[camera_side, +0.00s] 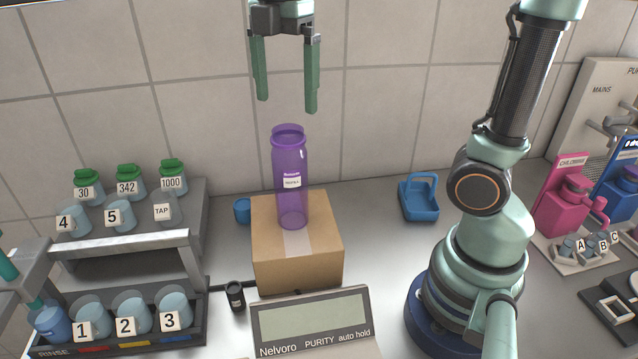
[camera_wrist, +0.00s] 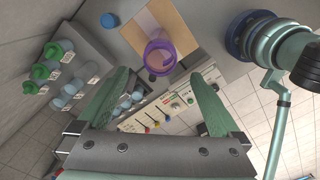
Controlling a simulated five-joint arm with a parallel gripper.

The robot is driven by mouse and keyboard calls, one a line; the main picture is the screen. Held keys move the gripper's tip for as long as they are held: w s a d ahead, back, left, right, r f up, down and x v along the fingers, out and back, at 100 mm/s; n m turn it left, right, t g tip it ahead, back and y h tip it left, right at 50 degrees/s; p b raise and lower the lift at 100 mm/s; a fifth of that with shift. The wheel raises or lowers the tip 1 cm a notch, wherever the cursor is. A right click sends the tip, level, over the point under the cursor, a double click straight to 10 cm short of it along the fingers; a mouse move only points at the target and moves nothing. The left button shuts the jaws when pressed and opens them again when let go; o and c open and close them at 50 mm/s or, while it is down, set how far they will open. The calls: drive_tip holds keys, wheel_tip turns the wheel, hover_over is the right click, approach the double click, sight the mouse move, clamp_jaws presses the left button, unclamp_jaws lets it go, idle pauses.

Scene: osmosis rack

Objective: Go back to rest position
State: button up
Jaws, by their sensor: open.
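My gripper (camera_side: 288,100) is open and empty, with its two green fingers pointing down. It is raised above a purple translucent bottle (camera_side: 291,185), which stands upright on a cardboard box (camera_side: 298,265). A clear gap shows between the fingertips and the bottle's rim. In the wrist view my gripper (camera_wrist: 160,85) is open with its fingers apart, and the purple bottle (camera_wrist: 160,54) shows beyond and between them, on the box (camera_wrist: 190,20).
A rack (camera_side: 130,243) with numbered cups and green-capped bottles stands at left. A Nelvoro purity meter (camera_side: 313,318) is in front of the box. A blue tray (camera_side: 419,198) lies right of it. Pink and blue dispensers (camera_side: 567,205) stand far right. A tiled wall (camera_side: 400,90) is behind.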

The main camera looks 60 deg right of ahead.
sight(289, 151)
wheel_tip(289, 151, down, 12)
drive_tip(key=shift+f, duration=0.1)
drive_tip(key=shift+r, duration=0.85)
drive_tip(key=shift+f, duration=0.1)
drive_tip(key=shift+r, duration=9.15)
drive_tip(key=d+f+m, duration=0.1)
drive_tip(key=d+f, duration=0.5)
drive_tip(key=d, duration=0.4)
drive_tip(key=s+d+f+m, duration=0.1)
drive_tip(key=d+f, duration=0.6)
drive_tip(key=d, duration=0.4)
drive_tip(key=shift+s+d+m, duration=0.15)
drive_tip(key=shift+s+m, duration=0.05)
drive_tip(key=shift+m, duration=0.1)
